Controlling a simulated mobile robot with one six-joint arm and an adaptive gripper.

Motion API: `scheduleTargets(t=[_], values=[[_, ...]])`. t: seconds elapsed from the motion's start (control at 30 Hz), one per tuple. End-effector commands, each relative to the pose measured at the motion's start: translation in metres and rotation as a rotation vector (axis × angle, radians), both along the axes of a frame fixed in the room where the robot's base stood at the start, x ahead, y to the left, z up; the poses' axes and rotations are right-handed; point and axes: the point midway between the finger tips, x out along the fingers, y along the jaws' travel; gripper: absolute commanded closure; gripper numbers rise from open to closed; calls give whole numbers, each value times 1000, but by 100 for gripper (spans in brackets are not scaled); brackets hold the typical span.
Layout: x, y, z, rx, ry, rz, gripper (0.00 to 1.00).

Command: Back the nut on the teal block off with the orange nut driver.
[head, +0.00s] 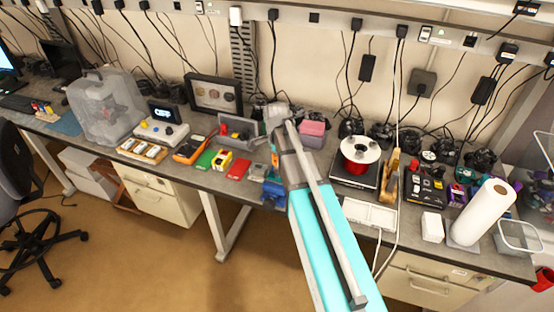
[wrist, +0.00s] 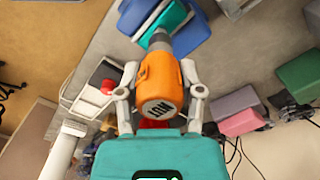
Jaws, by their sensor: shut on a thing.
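The orange nut driver (wrist: 158,82) is held between the two fingers of my gripper (wrist: 160,94) in the wrist view. Its grey socket end (wrist: 158,40) points to the top of the picture and meets the teal block (wrist: 167,18), or lies just in front of it. I cannot tell whether it is seated. The nut is hidden there. A blue body (wrist: 191,36) sits beside the teal block. In the head view my arm hides most of the gripper, and a blue thing (head: 272,193) shows left of the arm at the bench's front edge.
Left of the arm on the bench lie a red block (head: 238,169), a green block (head: 204,161) and a grey open bin (head: 238,130). A pink box (head: 312,134) stands behind the arm. A red spool (head: 361,152) and a paper roll (head: 484,212) stand to the right.

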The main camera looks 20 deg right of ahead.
Motion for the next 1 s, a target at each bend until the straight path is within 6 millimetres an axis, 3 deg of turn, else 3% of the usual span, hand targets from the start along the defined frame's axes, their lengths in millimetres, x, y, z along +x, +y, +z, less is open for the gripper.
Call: scheduleTargets(t=[0.3, 1.0], values=[[0, 0, -15, 0, 0, 0, 93], [0, 0, -16, 0, 0, 0, 93]])
